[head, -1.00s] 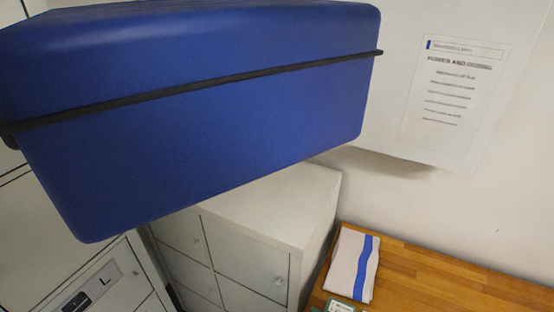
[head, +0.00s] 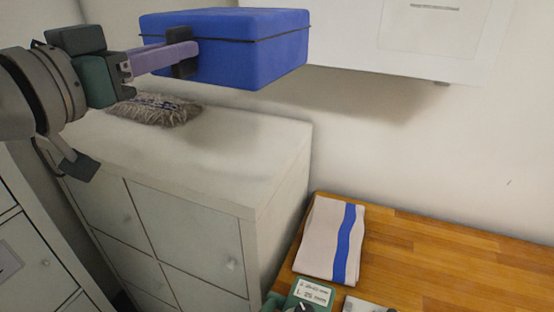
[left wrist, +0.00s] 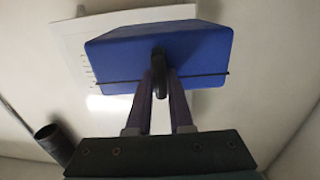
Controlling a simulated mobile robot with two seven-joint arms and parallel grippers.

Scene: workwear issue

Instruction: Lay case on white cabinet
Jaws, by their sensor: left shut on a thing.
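The blue case (head: 265,55) has a dark seam band and hangs in the air above the white cabinet, close to the wall. My left gripper (head: 182,54) is shut on the case's dark handle at its left side. The left wrist view shows the case (left wrist: 190,52) beyond the fingers (left wrist: 159,85), which close on the handle. The white cabinet (head: 240,150) has a flat top, with a clear gap between it and the case. My right gripper is not in view.
A grey mop head (head: 155,110) lies at the back left of the cabinet top; the front and right of the top are clear. A white wall box (head: 400,50) hangs at the right. A wooden counter (head: 440,250) holds a folded cloth (head: 322,235) and a labelled green item (head: 312,292).

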